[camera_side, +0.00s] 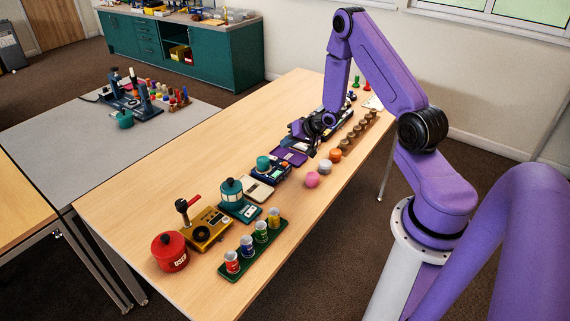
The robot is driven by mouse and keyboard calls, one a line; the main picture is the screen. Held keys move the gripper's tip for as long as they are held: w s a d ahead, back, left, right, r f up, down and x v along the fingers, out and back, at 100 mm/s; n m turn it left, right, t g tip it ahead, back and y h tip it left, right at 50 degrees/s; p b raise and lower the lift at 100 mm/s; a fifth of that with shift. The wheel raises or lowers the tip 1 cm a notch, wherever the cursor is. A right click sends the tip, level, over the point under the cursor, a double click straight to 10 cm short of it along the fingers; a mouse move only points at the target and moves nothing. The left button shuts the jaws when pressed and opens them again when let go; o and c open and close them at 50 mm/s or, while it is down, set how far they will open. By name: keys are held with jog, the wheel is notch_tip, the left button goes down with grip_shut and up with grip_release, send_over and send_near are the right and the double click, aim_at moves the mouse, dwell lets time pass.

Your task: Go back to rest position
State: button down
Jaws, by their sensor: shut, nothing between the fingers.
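My gripper (314,127) is at the end of my purple arm. It hangs low over the far half of the long wooden table (205,152), above a cluster of dark and purple devices (290,156). The gripper is dark and small here, and its fingers partly blend with the dark devices behind and below it. It is shut with nothing held. I cannot tell whether the fingertips touch any device.
Near the front stand a red pot (170,253), a yellow device (205,229), a teal canister (232,192) and a green rack (231,267) with several cups. Pink (312,179), grey and orange pieces and several brown ones line the right edge. A grey table (60,140) adjoins on the left.

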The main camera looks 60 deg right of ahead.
dwell(0.3)
jog(key=shift+w+a+r, duration=0.1)
jog(key=shift+a+r, duration=0.05)
jog(key=shift+a, duration=0.15)
jog(key=s+a+r+n+g, duration=0.1)
jog(key=s+a+r+n, duration=0.2)
jog(key=a, duration=0.4)
jog(key=s+a+r+n+g, duration=0.2)
jog(key=a+r+n, duration=0.25)
jog(key=a, duration=0.25)
jog(key=s+a+r+n+g, duration=0.1)
jog(key=s+a+r+n, duration=0.15)
jog(key=a+r, duration=0.35)
jog(key=s+a+r+n+g, duration=0.1)
jog(key=s+a+r+n, duration=0.1)
jog(key=s, duration=0.6)
jog(key=s+a+r+n+g, duration=0.2)
jog(key=s+n, duration=0.3)
jog(key=s, duration=0.4)
jog(key=s+a+r+n+g, duration=0.1)
jog(key=s+r+n+g, duration=0.1)
jog(key=s, duration=0.6)
jog(key=shift+s+a+r+n+h, duration=0.3)
jog(key=shift+a+r+n, duration=0.1)
jog(key=shift+r+n, duration=0.35)
